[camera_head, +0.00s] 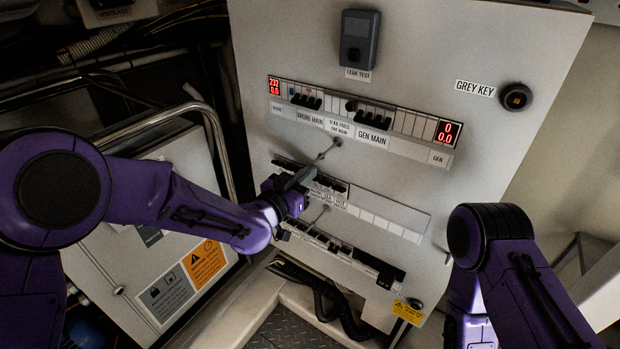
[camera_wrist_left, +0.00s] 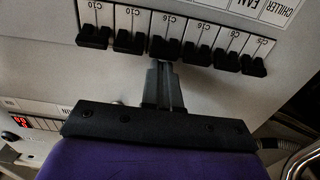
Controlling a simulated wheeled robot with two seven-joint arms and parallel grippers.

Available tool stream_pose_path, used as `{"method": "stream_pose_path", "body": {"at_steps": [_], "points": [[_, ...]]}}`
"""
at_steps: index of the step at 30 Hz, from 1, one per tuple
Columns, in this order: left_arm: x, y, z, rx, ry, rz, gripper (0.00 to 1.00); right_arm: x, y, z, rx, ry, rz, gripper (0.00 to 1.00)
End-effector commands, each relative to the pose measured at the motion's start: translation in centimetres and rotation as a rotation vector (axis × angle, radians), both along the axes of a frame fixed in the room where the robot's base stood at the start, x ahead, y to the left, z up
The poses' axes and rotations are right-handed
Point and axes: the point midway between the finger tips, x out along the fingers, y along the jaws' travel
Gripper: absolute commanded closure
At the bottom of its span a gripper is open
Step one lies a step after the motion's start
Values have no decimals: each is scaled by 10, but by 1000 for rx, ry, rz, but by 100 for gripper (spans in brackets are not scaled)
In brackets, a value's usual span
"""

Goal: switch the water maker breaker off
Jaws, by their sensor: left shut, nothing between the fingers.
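My left gripper (camera_head: 304,180) is shut and empty at the middle breaker row (camera_head: 385,222) of the white panel. In the left wrist view its closed fingers (camera_wrist_left: 165,82) point at a black toggle (camera_wrist_left: 165,48) marked C16, third from the left. The fingertips are at or very near that toggle; I cannot tell whether they touch. The row's labels appear upside down there, and only CHILLER and FAN are readable. I cannot make out a water maker label. In the head view my left gripper and wrist hide part of this row. My right arm is at the lower right; its gripper is not visible.
The upper row (camera_head: 365,118) has SHORE MAIN and GEN MAIN labels and red displays. A lower breaker row (camera_head: 338,252) sits beneath. A metal rail (camera_head: 160,125) and a cabinet door with warning labels (camera_head: 204,262) stand at left.

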Motion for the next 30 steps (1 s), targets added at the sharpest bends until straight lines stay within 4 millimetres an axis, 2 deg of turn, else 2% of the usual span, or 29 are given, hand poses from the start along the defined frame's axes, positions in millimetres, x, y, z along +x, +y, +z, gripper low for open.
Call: {"method": "stream_pose_path", "body": {"at_steps": [8, 24, 30], "points": [[0, 0, -2, -1, 1, 0, 100, 0, 0, -2, 0, 0, 0, 57], [-1, 0, -20, 0, 2, 0, 100, 0, 0, -17, 0, 0, 0, 57], [-8, 6, -17, 0, 1, 1, 100, 0, 0, -15, 0, 0, 0, 57]]}}
